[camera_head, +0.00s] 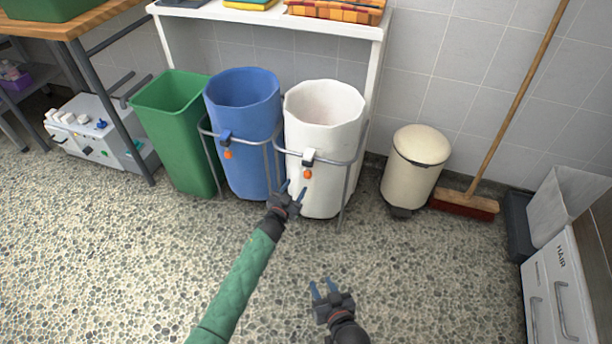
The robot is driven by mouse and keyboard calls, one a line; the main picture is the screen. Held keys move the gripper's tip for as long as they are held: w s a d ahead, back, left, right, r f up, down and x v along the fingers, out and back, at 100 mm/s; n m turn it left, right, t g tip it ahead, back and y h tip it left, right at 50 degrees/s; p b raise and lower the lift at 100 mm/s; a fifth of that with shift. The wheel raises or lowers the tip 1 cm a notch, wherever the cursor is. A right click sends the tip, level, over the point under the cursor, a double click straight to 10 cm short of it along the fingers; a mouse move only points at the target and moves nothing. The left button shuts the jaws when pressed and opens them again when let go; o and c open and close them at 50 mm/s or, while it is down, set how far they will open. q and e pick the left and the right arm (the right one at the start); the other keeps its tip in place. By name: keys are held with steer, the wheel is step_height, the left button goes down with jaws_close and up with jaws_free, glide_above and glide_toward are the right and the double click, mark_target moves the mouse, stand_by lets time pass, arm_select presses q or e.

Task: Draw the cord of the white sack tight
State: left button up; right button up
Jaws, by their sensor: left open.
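The white sack (322,130) stands upright in a grey metal frame (347,185), its mouth wide open. On its front rim band hangs a white cord lock (308,155) with an orange pull (307,174) below it. My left gripper (294,188) is open, its fingers in front of the lower sack, a little below and left of the orange pull in the picture. I cannot tell the gap in depth. My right gripper (322,284) is open and empty over the floor, lower in the picture and well away from the sack.
A blue sack (240,130) with a similar blue lock (225,136) and orange pull stands just left, then a green bin (175,125). A cream pedal bin (414,165) and a broom (465,204) stand right. A white shelf (270,20) is behind. The speckled floor in front is clear.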

mark_target(306, 177)
arm_select(q)
steer(key=shift+n+h, duration=0.7)
steer(key=x, duration=0.2)
steer(key=b+x, duration=0.1)
steer(key=x, duration=0.2)
steer(key=d+x, duration=0.1)
steer(key=x, duration=0.1)
steer(key=shift+s+d+r, duration=0.15)
steer(key=shift+d+r, duration=0.05)
steer(key=shift+r, duration=0.2)
steer(key=shift+w+d, duration=0.1)
steer(key=shift+w, duration=0.15)
arm_select(e)
steer(key=w+r+t, duration=0.2)
steer(key=r+t, duration=0.1)
steer(key=r, duration=0.5)
steer(key=w+r+t+y, duration=0.1)
steer(key=w+r+t, duration=0.1)
steer(key=r, duration=0.5)
steer(key=shift+w+r+t, duration=0.3)
steer(key=shift+r+t, duration=0.05)
steer(key=shift+t, duration=0.05)
arm_select(q)
jaws_close()
arm_select(e)
steer(key=shift+f, duration=0.1)
